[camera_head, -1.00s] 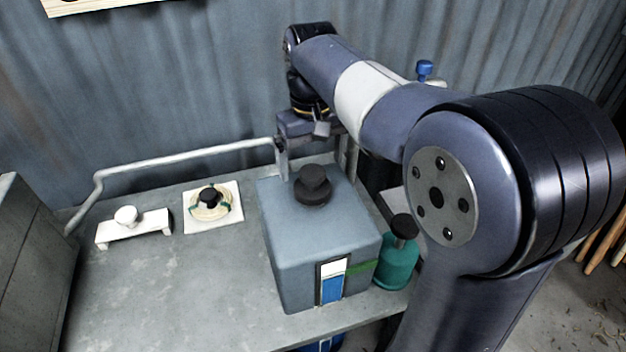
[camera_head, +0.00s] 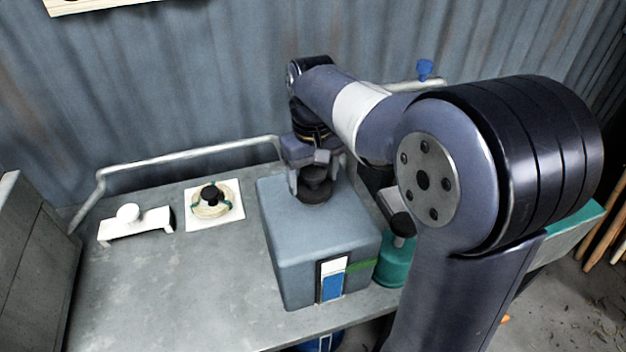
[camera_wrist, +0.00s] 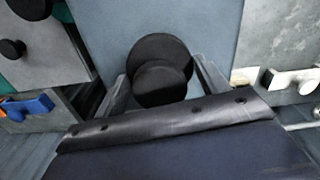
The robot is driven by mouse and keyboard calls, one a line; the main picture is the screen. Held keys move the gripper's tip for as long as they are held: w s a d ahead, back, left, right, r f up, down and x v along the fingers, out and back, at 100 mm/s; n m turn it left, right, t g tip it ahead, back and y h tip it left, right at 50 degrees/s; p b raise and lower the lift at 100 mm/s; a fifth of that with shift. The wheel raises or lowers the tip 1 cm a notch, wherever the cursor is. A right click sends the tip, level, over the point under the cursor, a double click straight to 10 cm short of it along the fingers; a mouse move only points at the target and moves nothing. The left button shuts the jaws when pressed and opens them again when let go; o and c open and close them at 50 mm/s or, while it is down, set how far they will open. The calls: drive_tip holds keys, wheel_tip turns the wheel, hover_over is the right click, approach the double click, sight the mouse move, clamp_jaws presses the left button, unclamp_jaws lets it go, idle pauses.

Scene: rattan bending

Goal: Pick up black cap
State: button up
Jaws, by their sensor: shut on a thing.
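The black cap (camera_head: 315,184) sits on top of the blue-grey box (camera_head: 325,235), with a knob on a wider round base. My gripper (camera_head: 312,186) is over the cap with its fingers on either side of the knob, shut on it. In the wrist view the black cap (camera_wrist: 160,75) lies between the two grey fingers, and its wide base still appears to rest on the box top (camera_wrist: 105,35). The lower fingertips are partly hidden in the wrist view.
A teal bottle (camera_head: 396,262) with a dark top stands close to the box's right side. On the left of the grey table (camera_head: 170,290) are a white card (camera_head: 232,221) with a coiled ring and a white block (camera_head: 135,228). A pipe rail (camera_head: 190,154) runs behind.

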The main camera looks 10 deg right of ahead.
sight(313, 171)
drive_tip(key=c, duration=0.4)
wheel_tip(313, 171, up, 9)
drive_tip(key=shift+r, duration=0.1)
drive_tip(key=shift+c, duration=0.2)
drive_tip(key=shift+w+r+p, duration=0.1)
drive_tip(key=shift+r+p, duration=0.35)
drive_tip(key=shift+p, duration=0.3)
drive_tip(key=p, duration=0.2)
drive_tip(key=shift+f+p, duration=0.3)
drive_tip(key=shift+p, duration=0.1)
drive_tip(key=shift+f+p, duration=0.6)
drive_tip(key=shift+p, duration=0.3)
drive_tip(key=shift+f+b, duration=0.3)
drive_tip(key=shift+f, duration=0.85)
drive_tip(key=shift+f+b, duration=1.6)
drive_tip(key=shift+f, duration=0.55)
